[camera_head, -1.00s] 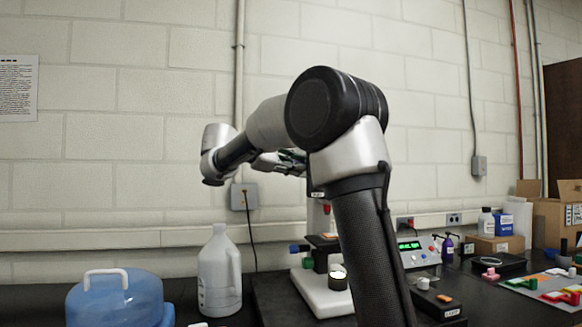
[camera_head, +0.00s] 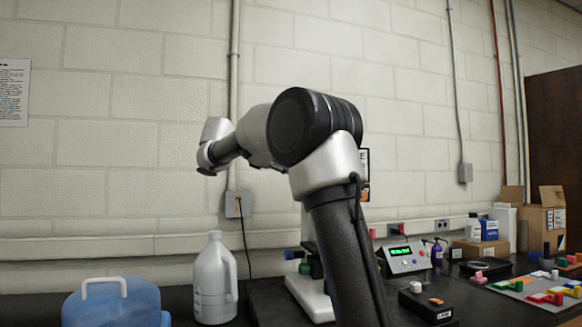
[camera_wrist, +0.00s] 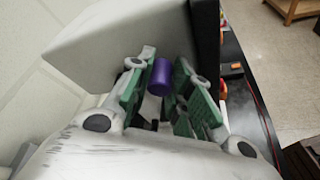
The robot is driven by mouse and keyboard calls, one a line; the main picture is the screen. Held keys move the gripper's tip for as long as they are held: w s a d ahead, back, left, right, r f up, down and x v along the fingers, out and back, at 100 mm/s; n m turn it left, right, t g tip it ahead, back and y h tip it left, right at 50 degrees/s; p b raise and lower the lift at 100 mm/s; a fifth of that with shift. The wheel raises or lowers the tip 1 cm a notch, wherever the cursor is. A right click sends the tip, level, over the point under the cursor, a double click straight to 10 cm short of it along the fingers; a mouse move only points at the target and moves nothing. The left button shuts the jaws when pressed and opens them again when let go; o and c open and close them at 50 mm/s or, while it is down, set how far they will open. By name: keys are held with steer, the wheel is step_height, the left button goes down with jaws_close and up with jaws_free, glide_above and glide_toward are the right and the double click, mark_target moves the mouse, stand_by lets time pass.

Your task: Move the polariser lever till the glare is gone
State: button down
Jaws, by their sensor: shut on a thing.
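In the wrist view my gripper (camera_wrist: 164,88) has its green-padded fingers on either side of a short purple cylinder (camera_wrist: 160,76), shut on it. The cylinder looks like a lever knob. It stands in front of a large pale grey housing (camera_wrist: 105,45) with a dark edge on its right. What the cylinder is fixed to is hidden. In the head view my gripper and the cylinder are hidden behind my arm. A white instrument base (camera_head: 308,296) shows partly beside my arm. No glare can be judged in these views.
A white jug (camera_head: 213,280) and a blue water container (camera_head: 105,305) stand to the left. Right of my arm are a box with a green display (camera_head: 404,258), a black box (camera_head: 427,306), bottles, cartons (camera_head: 545,215) and coloured blocks. A conduit (camera_head: 233,110) runs up the wall.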

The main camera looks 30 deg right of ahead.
steer(key=c, duration=1.6)
jaws_free()
steer(key=shift+o, duration=0.2)
steer(key=shift+a, duration=0.15)
steer(key=v, duration=1.1)
steer(key=shift+a+r, duration=0.15)
steer(key=shift+a, duration=0.2)
